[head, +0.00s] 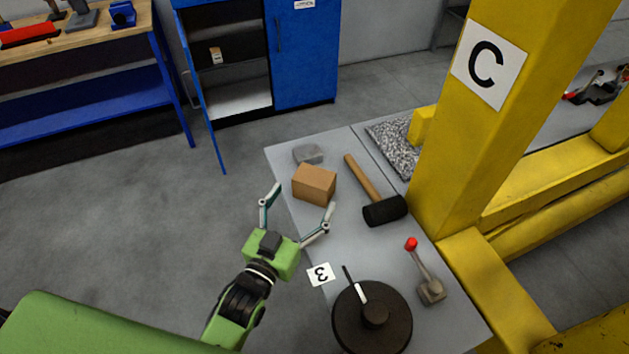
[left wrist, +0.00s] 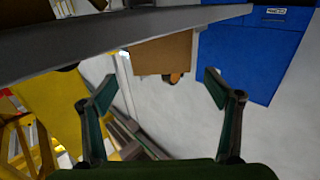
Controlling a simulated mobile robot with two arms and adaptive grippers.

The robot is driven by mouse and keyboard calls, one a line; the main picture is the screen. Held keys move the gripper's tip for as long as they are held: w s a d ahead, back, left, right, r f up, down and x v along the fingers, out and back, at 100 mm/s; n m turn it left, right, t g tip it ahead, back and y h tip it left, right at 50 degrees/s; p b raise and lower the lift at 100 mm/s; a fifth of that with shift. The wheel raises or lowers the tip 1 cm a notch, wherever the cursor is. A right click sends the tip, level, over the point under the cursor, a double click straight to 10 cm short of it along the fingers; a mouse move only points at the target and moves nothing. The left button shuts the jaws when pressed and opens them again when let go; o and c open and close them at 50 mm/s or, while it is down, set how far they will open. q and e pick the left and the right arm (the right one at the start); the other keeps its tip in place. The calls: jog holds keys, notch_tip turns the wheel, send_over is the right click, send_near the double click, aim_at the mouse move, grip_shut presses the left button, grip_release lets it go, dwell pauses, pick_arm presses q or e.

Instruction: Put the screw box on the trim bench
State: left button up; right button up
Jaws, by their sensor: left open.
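A plain brown box (head: 314,184), the likely screw box, sits on a grey bench (head: 400,263) with a "3" label. In the left wrist view the box (left wrist: 163,52) shows upside down against the bench edge (left wrist: 120,30). My left gripper (head: 303,203) is open and empty, at the bench's left edge, just on the near side of the box. In the left wrist view its fingers (left wrist: 147,90) are spread, with the box ahead between them and no visible contact. No label tells me which surface is the trim bench. My right gripper is not in view.
A mallet (head: 381,205) lies right of the box, and a grey lump (head: 308,153) lies behind it. A black round device (head: 372,322) and a red-knobbed lever (head: 427,280) stand nearer. A yellow post (head: 480,130) rises at right. A wood-topped bench (head: 75,42) stands back left.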

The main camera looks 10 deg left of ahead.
aim_at(319, 168)
pick_arm(q)
jog(key=w, duration=0.3)
jog(key=shift+d+p, duration=0.25)
jog(key=shift+p, duration=0.1)
jog(key=w, duration=0.1)
jog(key=w+p, duration=0.1)
jog(key=w, duration=0.1)
jog(key=shift+w+d, duration=0.15)
jog(key=shift+d, duration=0.1)
jog(key=shift+w+d, duration=0.1)
jog(key=shift+w, duration=0.45)
jog(key=shift+s, duration=0.1)
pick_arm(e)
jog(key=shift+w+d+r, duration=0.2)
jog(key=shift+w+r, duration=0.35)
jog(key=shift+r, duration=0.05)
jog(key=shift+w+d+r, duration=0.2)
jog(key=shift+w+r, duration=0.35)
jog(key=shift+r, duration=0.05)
pick_arm(q)
jog(key=c, duration=1.6)
jog(key=shift+c, duration=0.5)
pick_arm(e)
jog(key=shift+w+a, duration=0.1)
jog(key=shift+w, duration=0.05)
pick_arm(q)
jog(key=shift+r, duration=0.15)
